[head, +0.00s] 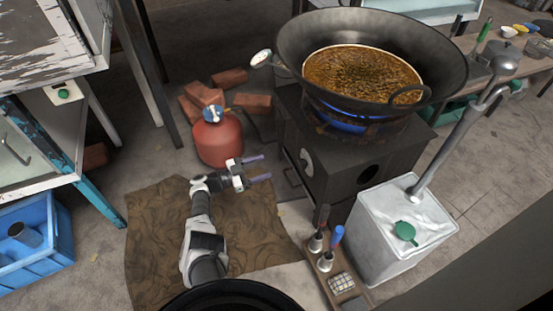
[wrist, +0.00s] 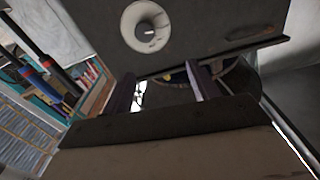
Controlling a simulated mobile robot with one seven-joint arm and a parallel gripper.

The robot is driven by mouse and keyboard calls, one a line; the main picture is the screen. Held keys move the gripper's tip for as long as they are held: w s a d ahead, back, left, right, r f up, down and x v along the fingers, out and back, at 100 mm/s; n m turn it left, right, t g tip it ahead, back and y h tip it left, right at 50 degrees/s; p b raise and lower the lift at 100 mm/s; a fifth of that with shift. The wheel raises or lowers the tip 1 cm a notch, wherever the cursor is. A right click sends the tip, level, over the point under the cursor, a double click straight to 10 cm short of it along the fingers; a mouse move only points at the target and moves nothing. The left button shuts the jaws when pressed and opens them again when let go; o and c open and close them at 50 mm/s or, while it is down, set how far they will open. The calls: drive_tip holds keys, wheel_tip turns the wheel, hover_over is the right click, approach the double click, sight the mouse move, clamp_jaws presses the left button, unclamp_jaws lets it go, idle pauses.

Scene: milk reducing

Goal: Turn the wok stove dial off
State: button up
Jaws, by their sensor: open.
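The wok stove (head: 335,160) is a dark box with blue flame burning under a large black wok (head: 440,75) of brown liquid. The stove dial (head: 307,162) is a pale disc on its left-facing side. In the wrist view the dial (wrist: 145,27) is a round white plate with a darker centre knob bearing a small white mark. My gripper (head: 266,168) is open and empty, left of the dial and apart from it. In the wrist view the two purple fingers of my gripper (wrist: 162,82) sit below the dial, with a gap between them.
A red gas bottle (head: 218,138) with a blue top stands behind my gripper, near several bricks (head: 203,95). A brown mat (head: 150,215) lies under my arm. A small rack with tools (head: 330,260) and a white canister (head: 385,235) stand in front of the stove.

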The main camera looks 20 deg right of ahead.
sight(300, 164)
drive_tip(key=shift+g+y, duration=0.3)
drive_tip(key=shift+g, duration=0.2)
drive_tip(key=s+d, duration=0.1)
drive_tip(key=d, duration=0.3)
drive_tip(key=s+d+f, duration=0.1)
drive_tip(key=d, duration=0.3)
drive_tip(key=s+d+f, duration=0.1)
drive_tip(key=d, duration=0.4)
drive_tip(key=shift+b, duration=0.35)
drive_tip(key=shift+c, duration=0.2)
drive_tip(key=c, duration=1)
